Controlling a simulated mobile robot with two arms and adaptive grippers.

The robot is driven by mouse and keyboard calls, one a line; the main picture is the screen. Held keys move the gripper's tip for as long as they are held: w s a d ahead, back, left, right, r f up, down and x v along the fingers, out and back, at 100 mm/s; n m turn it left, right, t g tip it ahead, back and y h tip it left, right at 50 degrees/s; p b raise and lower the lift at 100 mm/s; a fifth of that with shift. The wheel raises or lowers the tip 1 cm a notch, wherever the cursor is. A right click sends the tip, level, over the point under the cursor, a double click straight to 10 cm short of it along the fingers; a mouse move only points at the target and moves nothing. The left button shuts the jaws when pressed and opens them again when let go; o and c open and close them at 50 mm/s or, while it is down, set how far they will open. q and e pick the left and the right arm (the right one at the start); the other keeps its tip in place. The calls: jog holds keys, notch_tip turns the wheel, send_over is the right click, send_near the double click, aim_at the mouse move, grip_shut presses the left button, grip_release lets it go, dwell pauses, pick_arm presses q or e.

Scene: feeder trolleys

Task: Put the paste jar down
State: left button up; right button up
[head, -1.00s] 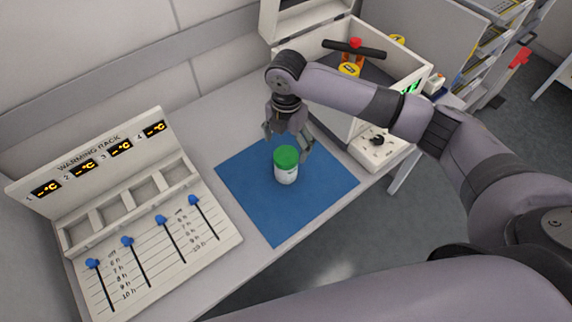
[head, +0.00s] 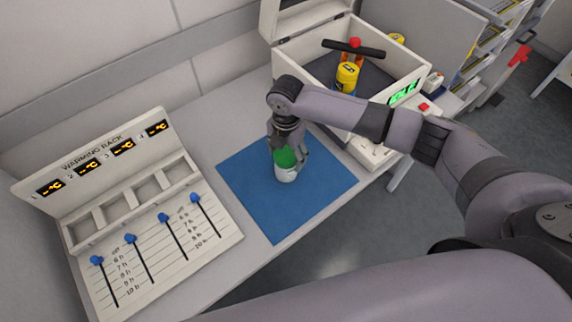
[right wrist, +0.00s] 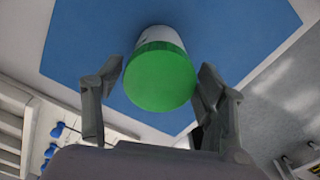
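The paste jar (head: 286,174), white with a green lid, stands upright on the blue mat (head: 315,207). My right gripper (head: 288,155) is over it from above, with a finger on either side of the green lid. In the right wrist view the jar (right wrist: 160,78) is between the two fingertips (right wrist: 160,75). A narrow gap shows at the left finger; the right finger is very close to the lid, and I cannot tell if it touches. The gripper looks open. My left gripper is not in view.
A warming rack (head: 215,243) with empty slots and blue sliders stands left of the mat. Behind the mat is an open white box (head: 408,72) holding a yellow-lidded jar (head: 347,73) and a black bar with a red knob. The front of the mat is clear.

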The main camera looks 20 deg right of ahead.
grip_shut()
dwell(0.7)
